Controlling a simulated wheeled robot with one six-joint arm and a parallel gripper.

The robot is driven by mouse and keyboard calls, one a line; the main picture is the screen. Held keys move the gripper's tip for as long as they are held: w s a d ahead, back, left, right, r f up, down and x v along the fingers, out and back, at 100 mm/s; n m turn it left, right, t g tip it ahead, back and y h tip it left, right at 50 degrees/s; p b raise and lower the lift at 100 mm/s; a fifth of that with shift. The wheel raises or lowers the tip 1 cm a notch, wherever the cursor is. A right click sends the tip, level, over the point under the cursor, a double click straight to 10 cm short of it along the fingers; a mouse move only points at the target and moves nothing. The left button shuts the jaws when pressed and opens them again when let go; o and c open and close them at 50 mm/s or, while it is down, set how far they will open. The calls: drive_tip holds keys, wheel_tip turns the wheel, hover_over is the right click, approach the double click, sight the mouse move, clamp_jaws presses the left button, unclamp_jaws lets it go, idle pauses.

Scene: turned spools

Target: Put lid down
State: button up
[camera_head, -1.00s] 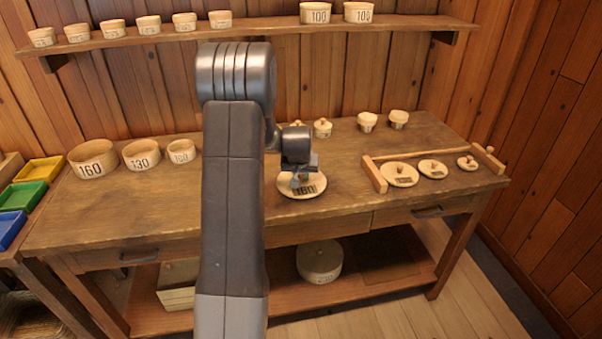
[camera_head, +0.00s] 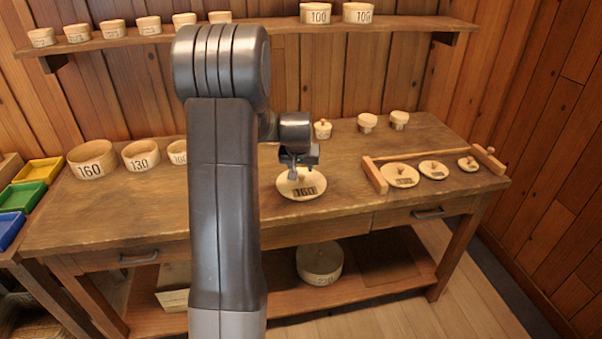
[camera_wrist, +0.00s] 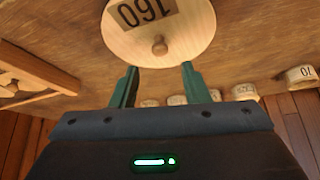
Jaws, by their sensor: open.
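A round wooden lid with a dark 160 label (camera_head: 301,186) lies on the workbench near its front edge. In the wrist view the same lid (camera_wrist: 170,40) shows its small round knob (camera_wrist: 159,46). My gripper (camera_head: 299,172) is open just above and behind the lid. In the wrist view its two green fingers (camera_wrist: 159,78) stand apart with nothing between them, and the knob shows beyond their tips. The open 160 box (camera_head: 92,161) stands at the left of the bench.
Open boxes marked 130 (camera_head: 141,156) and 160's smaller neighbour (camera_head: 178,152) stand left. A wooden rack (camera_head: 376,176) with several lids lies right. Small lidded boxes (camera_head: 367,122) stand at the back. A shelf (camera_head: 270,27) holds several boxes above. Bare bench surrounds the lid.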

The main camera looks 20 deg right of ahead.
drive_tip(key=v, duration=0.6)
